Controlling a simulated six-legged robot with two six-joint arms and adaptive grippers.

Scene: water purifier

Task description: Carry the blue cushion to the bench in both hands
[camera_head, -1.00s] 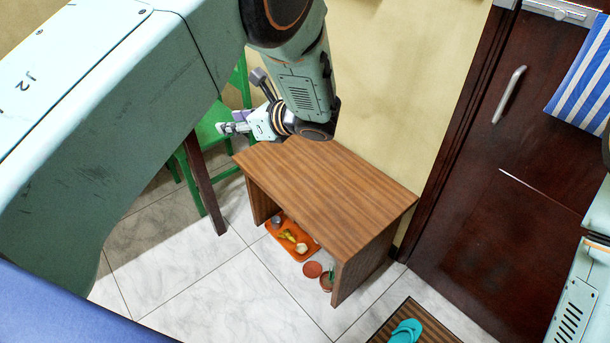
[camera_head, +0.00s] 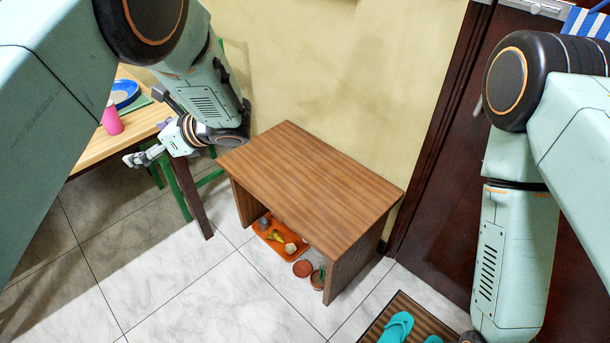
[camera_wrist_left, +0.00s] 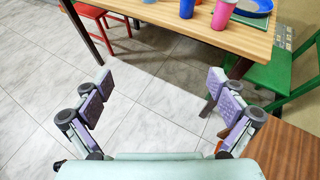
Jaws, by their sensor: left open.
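No blue cushion can be made out in the current views. The brown wooden bench (camera_head: 310,185) stands against the yellow wall, its top bare; a corner of the bench also shows at the lower right of the left wrist view (camera_wrist_left: 288,150). My left gripper (camera_head: 140,157) is left of the bench, beside the wooden table. In the left wrist view its two purple-padded fingers (camera_wrist_left: 160,106) are wide apart with only floor between them. My right arm comes down at the right, in front of the door; its gripper is out of view.
The wooden table (camera_wrist_left: 170,28) holds cups and a blue plate (camera_head: 124,92). A green chair (camera_wrist_left: 280,72) stands beside it. An orange tray (camera_head: 281,238) and small pots lie under the bench. Teal slippers (camera_head: 397,327) rest on a striped mat. Blue-and-white striped cloth (camera_head: 584,22) is partly hidden.

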